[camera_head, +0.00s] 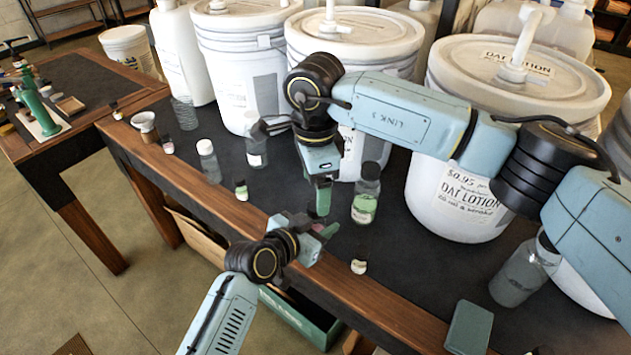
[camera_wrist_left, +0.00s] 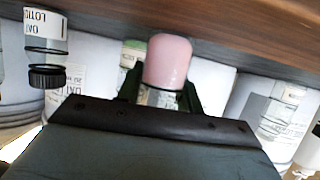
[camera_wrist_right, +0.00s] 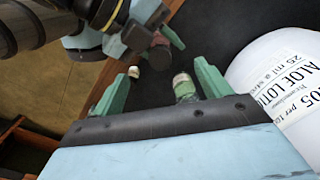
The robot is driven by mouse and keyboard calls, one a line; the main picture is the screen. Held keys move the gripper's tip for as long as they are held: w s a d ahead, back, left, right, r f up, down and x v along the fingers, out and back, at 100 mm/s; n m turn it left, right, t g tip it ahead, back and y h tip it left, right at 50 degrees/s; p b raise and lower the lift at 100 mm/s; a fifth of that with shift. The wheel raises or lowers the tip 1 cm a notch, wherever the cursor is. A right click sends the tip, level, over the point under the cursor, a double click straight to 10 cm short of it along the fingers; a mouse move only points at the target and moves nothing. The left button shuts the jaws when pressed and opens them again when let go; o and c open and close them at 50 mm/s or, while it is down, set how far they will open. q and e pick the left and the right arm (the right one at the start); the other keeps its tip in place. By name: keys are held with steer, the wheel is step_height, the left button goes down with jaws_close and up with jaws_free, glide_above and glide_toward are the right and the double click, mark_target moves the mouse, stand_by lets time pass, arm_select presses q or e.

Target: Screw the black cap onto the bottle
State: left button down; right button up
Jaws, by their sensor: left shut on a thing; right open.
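My left gripper (camera_head: 318,232) is over the table's front edge, shut on a rounded thing. That thing is pink in the left wrist view (camera_wrist_left: 168,62) but dark in the right wrist view (camera_wrist_right: 160,50); I cannot tell whether it is the black cap. My right gripper (camera_head: 320,198) is open just behind the left, pointing down. A black-capped bottle (camera_wrist_left: 47,60) shows in the left wrist view.
Large white lotion buckets (camera_head: 460,190) fill the table's back. A small vial (camera_head: 241,190) and a tiny jar (camera_head: 359,266) stand near the front edge. A white-capped bottle (camera_head: 209,162) is to the left and a clear bottle (camera_head: 524,272) to the right.

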step_height(320, 180, up, 8)
steer(key=shift+f, duration=0.2)
stand_by(0.3)
arm_select(q)
steer(key=c, duration=0.8)
jaws_free()
steer(key=shift+c, duration=0.2)
